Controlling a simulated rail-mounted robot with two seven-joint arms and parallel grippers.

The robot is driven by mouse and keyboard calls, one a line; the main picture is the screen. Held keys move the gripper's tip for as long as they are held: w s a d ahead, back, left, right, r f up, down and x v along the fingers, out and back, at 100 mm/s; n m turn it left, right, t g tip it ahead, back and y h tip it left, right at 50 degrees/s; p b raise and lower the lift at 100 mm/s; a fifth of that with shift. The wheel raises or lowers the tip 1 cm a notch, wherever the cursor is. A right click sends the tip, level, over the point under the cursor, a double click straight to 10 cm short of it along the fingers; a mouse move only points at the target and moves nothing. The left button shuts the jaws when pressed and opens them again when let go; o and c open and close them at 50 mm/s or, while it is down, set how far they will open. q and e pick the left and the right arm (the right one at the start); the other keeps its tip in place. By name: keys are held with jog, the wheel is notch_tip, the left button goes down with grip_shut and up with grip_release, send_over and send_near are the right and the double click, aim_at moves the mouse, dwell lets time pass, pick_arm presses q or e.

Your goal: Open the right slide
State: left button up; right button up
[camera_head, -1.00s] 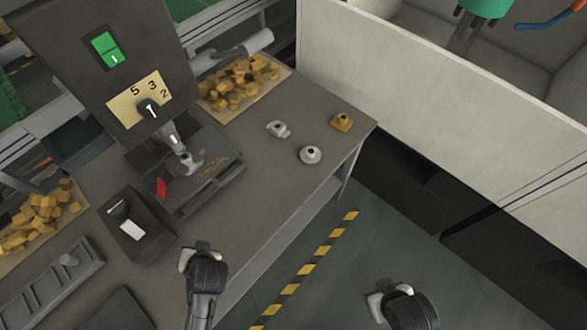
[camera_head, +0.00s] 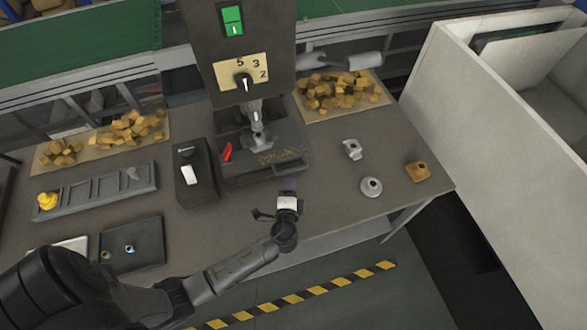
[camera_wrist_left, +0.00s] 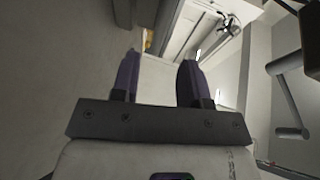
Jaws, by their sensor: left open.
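My left gripper (camera_head: 288,190) is at the front edge of the grey workbench (camera_head: 330,200), in front of the machine, in the head view. In the left wrist view its two purple fingers (camera_wrist_left: 158,78) stand apart with nothing between them. Beyond them are pale walls and a light frame, and a grey bar like a handle (camera_wrist_left: 287,105) is at the right. I cannot tell which part is the right slide. A white-walled enclosure (camera_head: 500,130) stands right of the bench in the head view. My right gripper is out of view.
A dark machine (camera_head: 240,40) with a dial stands on the bench. A black box (camera_head: 194,172), a grey rack (camera_head: 95,192), small fittings (camera_head: 371,187) and yellow-brown blocks (camera_head: 340,92) are around it. A yellow-black floor stripe (camera_head: 300,296) runs in front.

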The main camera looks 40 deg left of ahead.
aim_at(293, 169)
pick_arm(q)
jog(key=x, duration=0.8)
jog(key=shift+w+a, duration=0.1)
grip_shut()
dwell(0.4)
